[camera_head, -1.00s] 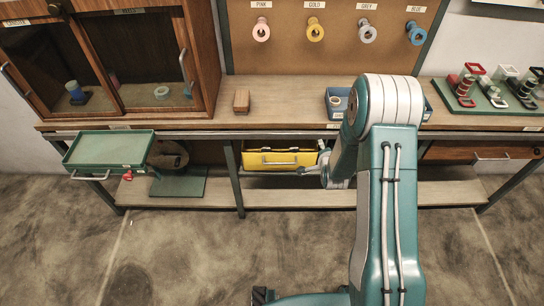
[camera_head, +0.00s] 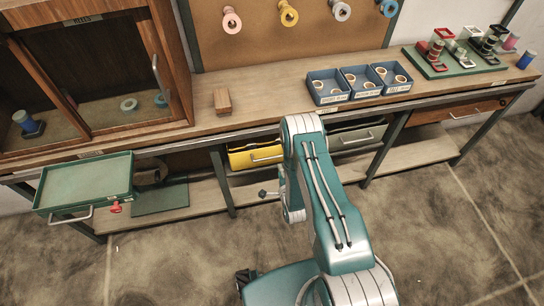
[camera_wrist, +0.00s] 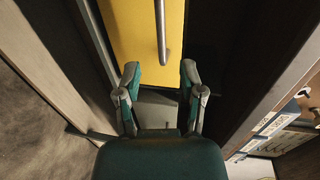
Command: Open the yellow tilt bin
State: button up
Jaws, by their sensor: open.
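The yellow tilt bin (camera_head: 241,159) sits under the workbench, left of my arm in the head view, with a silver bar handle (camera_head: 266,158) on its front. My arm covers its right end. How far its front is tilted, I cannot tell. In the wrist view the yellow front (camera_wrist: 132,28) and the handle (camera_wrist: 161,32) lie ahead of my gripper (camera_wrist: 160,76). The fingers are apart and empty, and the handle lines up with the gap between them without visible contact. In the head view my gripper (camera_head: 267,193) is small, below and in front of the bin.
A grey bin (camera_head: 357,138) is right of my arm under the bench. A green tray drawer (camera_head: 85,180) sticks out at left. Blue boxes (camera_head: 328,87) and a wooden block (camera_head: 222,100) stand on the bench. A bench leg (camera_head: 222,180) is left of the bin.

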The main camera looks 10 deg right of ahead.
aim_at(274, 157)
jog(key=x, duration=0.5)
jog(key=a+x, duration=0.1)
jog(key=x, duration=0.2)
jog(key=shift+w, duration=0.1)
jog(key=shift+w+d, duration=0.25)
jog(key=shift+d, duration=0.1)
jog(key=shift+a, duration=0.1)
grip_shut()
jog(key=shift+a, duration=0.1)
